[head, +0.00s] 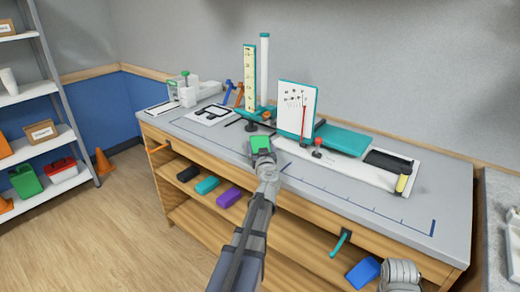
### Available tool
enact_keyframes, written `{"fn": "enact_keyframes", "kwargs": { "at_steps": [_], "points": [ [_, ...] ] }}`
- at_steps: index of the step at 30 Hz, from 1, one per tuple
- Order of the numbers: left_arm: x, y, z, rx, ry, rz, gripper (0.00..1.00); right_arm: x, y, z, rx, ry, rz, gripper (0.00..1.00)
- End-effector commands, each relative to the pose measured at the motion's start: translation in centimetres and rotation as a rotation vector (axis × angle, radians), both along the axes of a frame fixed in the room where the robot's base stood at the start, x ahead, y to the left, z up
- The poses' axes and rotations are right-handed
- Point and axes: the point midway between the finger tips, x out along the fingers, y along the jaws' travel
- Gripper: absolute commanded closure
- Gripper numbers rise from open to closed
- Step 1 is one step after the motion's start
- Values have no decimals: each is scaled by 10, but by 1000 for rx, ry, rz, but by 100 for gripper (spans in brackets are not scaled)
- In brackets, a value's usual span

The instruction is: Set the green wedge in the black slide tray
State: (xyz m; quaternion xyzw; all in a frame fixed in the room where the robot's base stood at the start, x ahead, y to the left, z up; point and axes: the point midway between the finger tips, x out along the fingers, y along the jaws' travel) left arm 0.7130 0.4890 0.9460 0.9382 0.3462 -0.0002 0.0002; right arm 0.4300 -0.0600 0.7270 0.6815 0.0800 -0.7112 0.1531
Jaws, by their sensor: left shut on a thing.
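The green wedge (261,142) is at the end of my left arm, over the grey bench top left of the middle. My left gripper (262,153) is shut on it, and the jaws hide its near part. The black slide tray (388,162) appears to be the dark, flat piece at the right end of the white strip, well to the right of my left gripper. A grey part of my right arm (400,274) shows at the lower right. Its fingertips cannot be made out.
A red-knobbed post (317,147) and a yellow cylinder (402,183) are nearby. The bench's front right top is clear. Shelves below hold coloured blocks.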

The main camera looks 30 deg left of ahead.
Motion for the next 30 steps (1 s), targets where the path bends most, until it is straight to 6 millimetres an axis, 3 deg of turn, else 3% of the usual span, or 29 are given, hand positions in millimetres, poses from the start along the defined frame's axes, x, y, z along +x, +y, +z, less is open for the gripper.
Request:
{"fn": "enact_keyframes", "kwargs": {
  "at_steps": [5,6,10,20,30],
  "points": [
    [0,0,-4,0,0,0,78,0,0,-4,0,0,0,0],
    [0,0,-4,0,0,0,15,0,0,-4,0,0,0,0],
    [0,0,-3,0,0,0,0,0,0,-3,0,0,0,0],
    [0,0,3,0,0,0,0,0,0,3,0,0,0,0],
    [-54,-44,0,0,0,-2,0,0,0,0,0,0,0,0]
  ]
}}
